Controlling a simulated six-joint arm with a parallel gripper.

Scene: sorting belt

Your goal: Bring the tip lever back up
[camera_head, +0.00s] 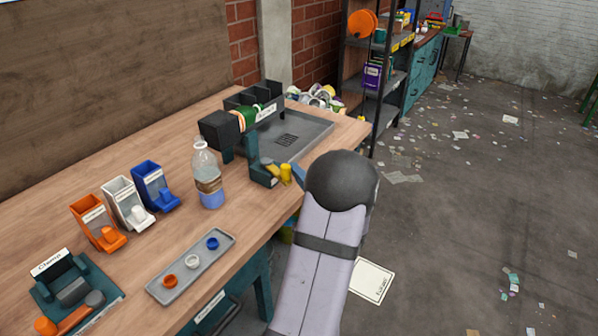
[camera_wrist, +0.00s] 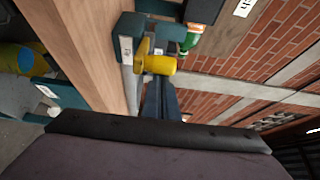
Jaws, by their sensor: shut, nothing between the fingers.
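The tip lever has a yellow handle (camera_head: 286,173) and sits low at the front foot of a teal stand (camera_head: 252,160) by the table's edge. In the wrist view the yellow handle (camera_wrist: 158,64) is just beyond my fingertips. My gripper (camera_wrist: 160,82) is shut and empty, its dark fingers pointing at the handle; I cannot tell whether they touch it. In the head view my gripper is mostly hidden behind my arm, with a bluish part (camera_head: 299,172) showing right of the handle. A green bottle (camera_head: 243,118) lies tilted in the stand's dark holder.
A grey tray (camera_head: 312,135) lies behind the stand. A clear bottle (camera_head: 207,175) stands left of it. Orange, white and blue dispensers (camera_head: 150,180), a small tray with caps (camera_head: 180,284) and a clamp (camera_head: 70,285) are farther left.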

